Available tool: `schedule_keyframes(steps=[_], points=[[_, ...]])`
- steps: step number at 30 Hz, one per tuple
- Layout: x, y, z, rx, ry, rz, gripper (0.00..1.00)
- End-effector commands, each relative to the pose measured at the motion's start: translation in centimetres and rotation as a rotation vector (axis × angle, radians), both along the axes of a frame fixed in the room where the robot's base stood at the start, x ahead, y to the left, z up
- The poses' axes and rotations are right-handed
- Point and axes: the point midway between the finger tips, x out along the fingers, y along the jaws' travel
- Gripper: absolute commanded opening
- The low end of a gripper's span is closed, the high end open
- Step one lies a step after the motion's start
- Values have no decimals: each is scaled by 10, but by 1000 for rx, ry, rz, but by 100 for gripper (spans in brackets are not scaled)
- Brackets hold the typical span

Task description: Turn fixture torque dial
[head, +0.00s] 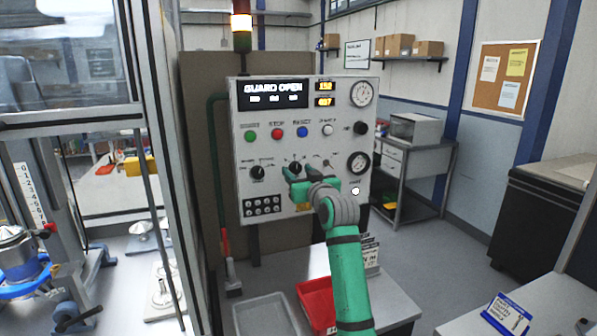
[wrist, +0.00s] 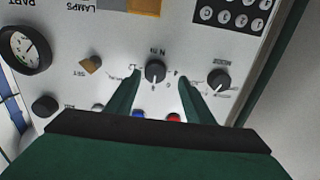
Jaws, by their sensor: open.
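A black dial (head: 295,168) with a white pointer line sits in the middle of the lower knob row on the white control panel (head: 240,150). In the wrist view, this dial (wrist: 155,72) has a scale around it and lettering that looks like "N M"; I take it as the torque dial. My gripper (head: 297,181) is at the panel, its wrist bent toward it. In the wrist view my gripper (wrist: 159,80) is open, with one finger on each side of the dial and visible gaps to it. Whether the fingertips reach the dial's depth is unclear.
A mode knob (wrist: 219,79) and a brass key switch (wrist: 92,64) flank the dial. Green, red and blue buttons (head: 278,133) sit above. The display (head: 273,93) reads "GUARD OPEN". A red bin (head: 317,303) and grey tray (head: 262,316) lie below.

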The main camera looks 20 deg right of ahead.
Motion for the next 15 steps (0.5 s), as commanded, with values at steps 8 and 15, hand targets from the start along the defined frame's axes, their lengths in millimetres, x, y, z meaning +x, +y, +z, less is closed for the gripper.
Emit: schedule_keyframes(steps=[8,15], points=[[18,-8,0,0,1,-10,48],[20,-7,0,0,0,-9,48]])
